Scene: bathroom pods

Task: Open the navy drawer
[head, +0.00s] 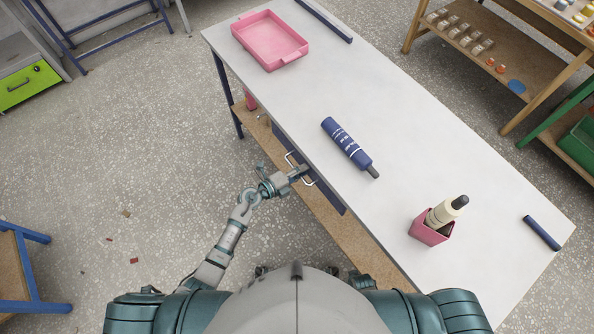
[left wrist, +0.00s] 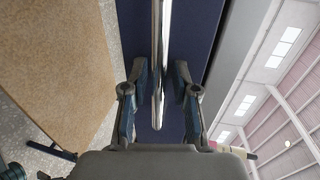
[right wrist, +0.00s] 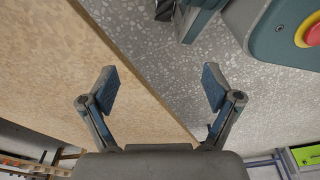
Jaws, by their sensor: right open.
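The navy drawer (head: 334,201) is under the long white table, on the table's near-left side. Its front fills the middle of the left wrist view (left wrist: 193,35). Its pale metal bar handle (head: 311,182) also shows in the left wrist view (left wrist: 160,60). My left gripper (head: 301,171) is at the handle. In the left wrist view its two fingers stand on either side of the bar, open, with a small gap visible on each side. My right gripper (right wrist: 160,85) is open and empty over a wooden shelf board and speckled floor; it is hidden in the head view.
On the white tabletop (head: 430,140) are a pink tray (head: 270,40), a navy bottle (head: 345,142) and a pink holder (head: 431,228) with a cream bottle (head: 448,210). A wooden lower shelf (head: 345,228) runs below the table. The floor left of the table is mostly clear.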

